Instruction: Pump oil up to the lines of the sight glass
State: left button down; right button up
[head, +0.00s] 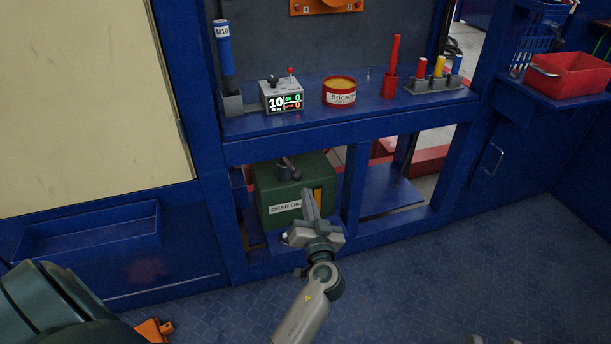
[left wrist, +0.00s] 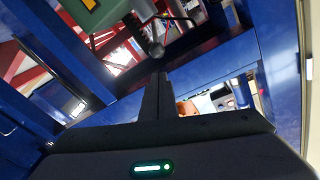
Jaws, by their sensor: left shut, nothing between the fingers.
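The green oil tank (head: 270,187), with a label that seems to read "GEAR OIL", stands on the lower shelf. An amber strip (head: 318,194), apparently the sight glass, is on its front right; its lines and the oil level are too small to read. A dark lever (head: 288,168) is on top. My left gripper (head: 309,194) is shut and empty in front of the tank, covering part of its front. In the left wrist view the shut fingers (left wrist: 156,97) point toward a dark rod with a ball knob (left wrist: 156,49), below the green tank (left wrist: 95,12). My right gripper is out of view.
Blue frame posts (head: 354,185) flank the lower shelf. The upper shelf holds a grey display box (head: 282,97), a red tin (head: 339,91), a blue M10 tool (head: 225,55) and a rack of coloured tools (head: 434,84). A red bin (head: 568,75) stands at right.

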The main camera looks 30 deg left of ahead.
pick_arm(q)
jog(key=shift+w, duration=0.1)
jog(key=x, duration=0.9)
jog(key=shift+w+a, duration=0.25)
jog(key=shift+a, duration=0.1)
dwell(0.3)
